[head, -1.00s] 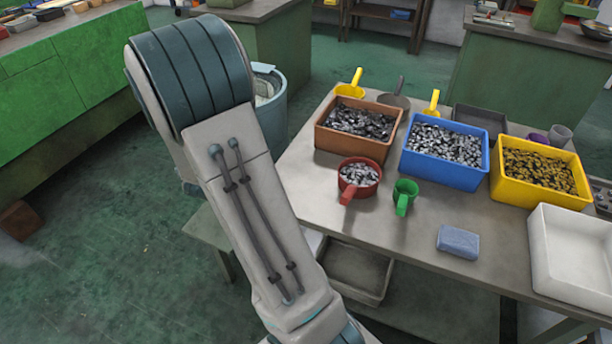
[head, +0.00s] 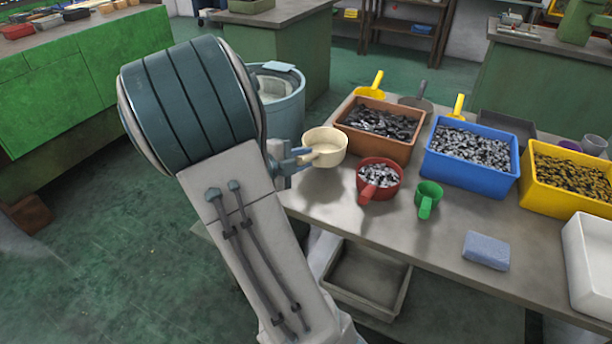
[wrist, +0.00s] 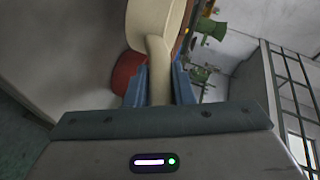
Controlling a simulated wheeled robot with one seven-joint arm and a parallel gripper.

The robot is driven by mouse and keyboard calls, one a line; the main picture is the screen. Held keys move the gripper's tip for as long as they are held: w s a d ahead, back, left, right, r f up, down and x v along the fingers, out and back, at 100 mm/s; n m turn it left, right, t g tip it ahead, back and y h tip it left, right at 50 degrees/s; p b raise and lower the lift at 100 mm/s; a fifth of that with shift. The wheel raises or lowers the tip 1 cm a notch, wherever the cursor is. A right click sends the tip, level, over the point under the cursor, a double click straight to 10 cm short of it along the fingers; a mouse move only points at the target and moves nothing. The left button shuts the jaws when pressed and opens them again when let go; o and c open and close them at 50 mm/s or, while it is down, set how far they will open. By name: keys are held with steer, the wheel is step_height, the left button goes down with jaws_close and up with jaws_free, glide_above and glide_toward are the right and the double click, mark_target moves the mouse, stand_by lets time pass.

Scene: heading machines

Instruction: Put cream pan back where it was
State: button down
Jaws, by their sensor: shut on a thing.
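The cream pan (head: 328,143) is at the left end of the table, just left of the brown bin. My gripper (head: 303,158) is shut on its handle. In the wrist view the pan (wrist: 150,25) shows beyond the blue fingers of my gripper (wrist: 159,85), with its handle between them. The pan looks held above the table, but the gap beneath it cannot be judged. The red pan (head: 378,178), filled with metal pieces, stands on the table to the right of the cream pan.
A large blue-grey barrel (head: 285,115) stands behind my arm. Bare tabletop lies in front of the red pan.

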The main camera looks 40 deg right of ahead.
steer(key=shift+f+b, duration=0.45)
steer(key=shift+f, duration=1.9)
steer(key=shift+f, duration=0.15)
steer(key=c, duration=1.3)
jaws_free()
steer(key=shift+o, duration=0.2)
